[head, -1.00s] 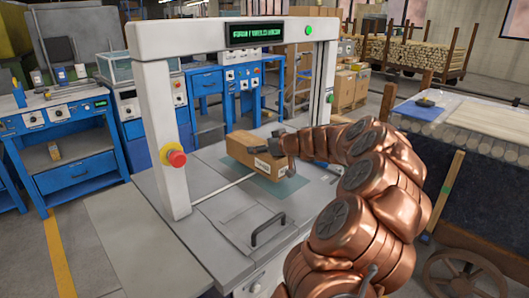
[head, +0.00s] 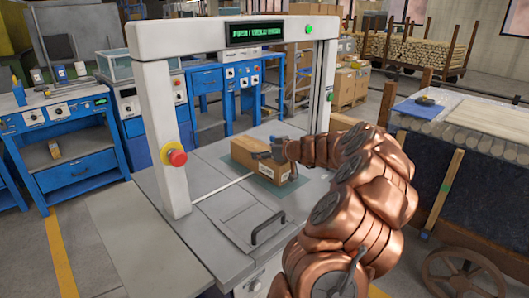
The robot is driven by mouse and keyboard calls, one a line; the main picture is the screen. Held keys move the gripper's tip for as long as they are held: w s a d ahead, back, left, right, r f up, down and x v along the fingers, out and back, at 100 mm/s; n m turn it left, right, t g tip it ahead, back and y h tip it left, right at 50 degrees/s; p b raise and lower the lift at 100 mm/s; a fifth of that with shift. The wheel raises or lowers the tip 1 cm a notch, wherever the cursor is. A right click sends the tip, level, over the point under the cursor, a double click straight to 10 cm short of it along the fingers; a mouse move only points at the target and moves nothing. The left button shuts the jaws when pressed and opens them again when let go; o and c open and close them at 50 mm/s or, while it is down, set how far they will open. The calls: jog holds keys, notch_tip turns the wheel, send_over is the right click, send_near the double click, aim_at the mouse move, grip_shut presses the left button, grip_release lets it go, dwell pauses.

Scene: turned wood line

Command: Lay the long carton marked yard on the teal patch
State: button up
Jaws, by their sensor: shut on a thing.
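The long brown carton (head: 247,154) is under the white gantry, over the teal patch (head: 288,187) on the grey machine top. A white label shows on its near end; I cannot read its writing. The teal patch shows as a rim around the carton's near and right sides. My gripper (head: 276,148) is shut on the carton, at its upper right side. The carton looks level and very low, but I cannot tell whether its underside touches the patch. The far finger is partly hidden.
The white gantry (head: 153,110) with a red button (head: 177,157) and a lit display (head: 255,32) frames the machine top. A black handle (head: 268,226) stands up at the front. Blue benches (head: 75,172) are at the left, and a roller table (head: 480,140) is at the right.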

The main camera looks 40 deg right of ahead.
jog(key=o, duration=1.5)
jog(key=b+v, duration=0.1)
jog(key=v, duration=1.1)
